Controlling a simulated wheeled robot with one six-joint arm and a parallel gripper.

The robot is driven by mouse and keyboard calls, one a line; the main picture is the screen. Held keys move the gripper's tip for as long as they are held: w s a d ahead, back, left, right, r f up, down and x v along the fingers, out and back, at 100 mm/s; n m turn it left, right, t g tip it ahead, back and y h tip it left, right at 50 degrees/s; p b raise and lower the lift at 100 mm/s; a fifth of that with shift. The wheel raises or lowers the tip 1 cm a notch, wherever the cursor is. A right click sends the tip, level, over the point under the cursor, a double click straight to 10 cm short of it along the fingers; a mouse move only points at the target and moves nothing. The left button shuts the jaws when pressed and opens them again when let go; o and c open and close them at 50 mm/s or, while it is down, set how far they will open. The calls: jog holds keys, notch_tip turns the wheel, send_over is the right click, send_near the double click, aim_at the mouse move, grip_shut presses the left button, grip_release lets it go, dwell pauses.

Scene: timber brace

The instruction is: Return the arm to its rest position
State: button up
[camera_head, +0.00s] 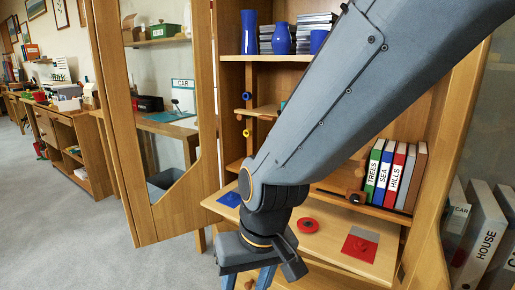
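My grey arm (330,100) reaches from the upper right across the picture, bends at a dark joint and ends low in the middle. The arm hides part of the cabinet's inside.
The open cabinet (262,58) holds blue vases and labelled binders (392,178). Its fold-out shelf (325,238) carries a red round piece (308,225), a blue square (229,199) and a red square (359,249). An open door (118,130) stands left; grey floor (70,225) is clear beyond.

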jog(key=s+d+r+n+g+h, duration=0.1)
jog(key=s+d+r+h, duration=0.1)
jog(key=s+d, duration=0.3)
jog(key=d+r+m+p, duration=0.5)
jog(key=d+r+p, duration=1.1)
jog(key=p, duration=0.9)
notch_tip(320, 180, up, 4)
jog(key=shift+d+f, duration=0.1)
jog(key=shift+d, duration=0.25)
